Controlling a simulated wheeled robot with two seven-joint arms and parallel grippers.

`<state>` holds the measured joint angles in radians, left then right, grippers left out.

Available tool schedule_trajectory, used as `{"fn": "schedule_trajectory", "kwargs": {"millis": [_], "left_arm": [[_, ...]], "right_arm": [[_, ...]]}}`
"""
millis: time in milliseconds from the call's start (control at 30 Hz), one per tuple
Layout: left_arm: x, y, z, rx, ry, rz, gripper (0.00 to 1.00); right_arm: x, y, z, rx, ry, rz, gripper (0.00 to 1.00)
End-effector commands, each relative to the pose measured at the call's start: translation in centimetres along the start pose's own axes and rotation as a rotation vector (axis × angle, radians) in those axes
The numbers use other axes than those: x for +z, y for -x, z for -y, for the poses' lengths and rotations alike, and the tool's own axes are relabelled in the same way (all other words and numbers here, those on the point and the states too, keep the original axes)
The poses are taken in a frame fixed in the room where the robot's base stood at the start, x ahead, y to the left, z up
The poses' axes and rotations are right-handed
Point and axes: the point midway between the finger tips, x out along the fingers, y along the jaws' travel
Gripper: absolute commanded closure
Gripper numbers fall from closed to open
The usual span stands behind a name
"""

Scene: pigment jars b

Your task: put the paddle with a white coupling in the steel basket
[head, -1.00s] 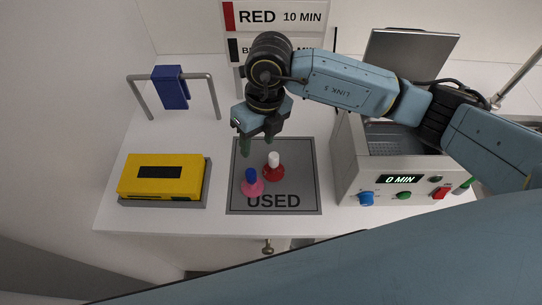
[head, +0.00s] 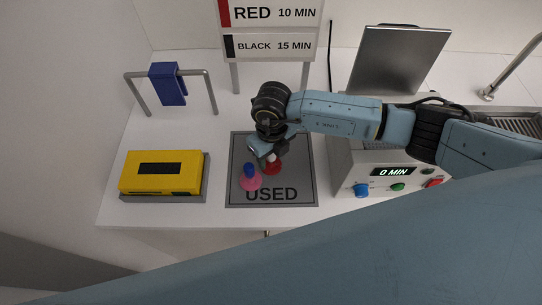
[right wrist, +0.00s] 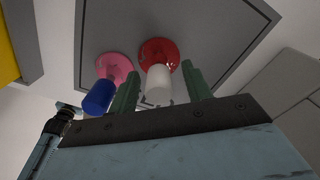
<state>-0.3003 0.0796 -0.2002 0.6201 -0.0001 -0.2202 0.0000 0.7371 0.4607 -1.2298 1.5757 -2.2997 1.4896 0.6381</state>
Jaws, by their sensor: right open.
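The paddle with a white coupling has a red round base (head: 272,169) and a white top; it stands on the grey USED mat (head: 301,172). In the right wrist view its white coupling (right wrist: 158,86) shows between my two green fingers. My right gripper (head: 266,155) is open over it, one finger on each side; I cannot tell if they touch. A pink paddle with a blue coupling (head: 250,179) stands close to its left, just outside the left finger in the wrist view. The steel basket is not clearly visible; my right arm covers the machine's top. My left gripper is out of view.
The machine (head: 350,172) with a 0 MIN display and raised steel lid (head: 396,60) stands right of the mat. A yellow box (head: 160,172) sits at left, a blue cloth (head: 167,84) hangs on a rail behind it. A RED/BLACK time sign (head: 271,15) stands at the back.

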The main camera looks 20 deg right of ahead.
Motion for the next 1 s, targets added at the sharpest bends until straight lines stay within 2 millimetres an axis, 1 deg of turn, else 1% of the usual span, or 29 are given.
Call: {"fn": "schedule_trajectory", "kwargs": {"millis": [100, 167, 400, 767, 800, 1000], "left_arm": [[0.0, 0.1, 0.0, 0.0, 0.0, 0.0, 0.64], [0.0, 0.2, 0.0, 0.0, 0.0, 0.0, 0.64], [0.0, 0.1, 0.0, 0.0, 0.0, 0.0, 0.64], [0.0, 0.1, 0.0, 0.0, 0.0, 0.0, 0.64], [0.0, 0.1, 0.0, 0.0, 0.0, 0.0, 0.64], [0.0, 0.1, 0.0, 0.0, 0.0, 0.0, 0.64]], "right_arm": [[0.1, -1.4, -0.1, 0.001, 0.0, -0.001, 0.51], [0.1, -1.7, -0.1, 0.0, 0.0, 0.0, 0.51], [0.1, -1.9, -0.1, 0.001, 0.001, 0.001, 0.51], [0.1, -1.8, -0.1, 0.001, 0.0, 0.001, 0.98], [0.1, -1.8, -0.1, 0.001, 0.0, 0.001, 1.0], [0.2, -1.8, -0.1, 0.001, 0.0, 0.002, 1.0]]}}
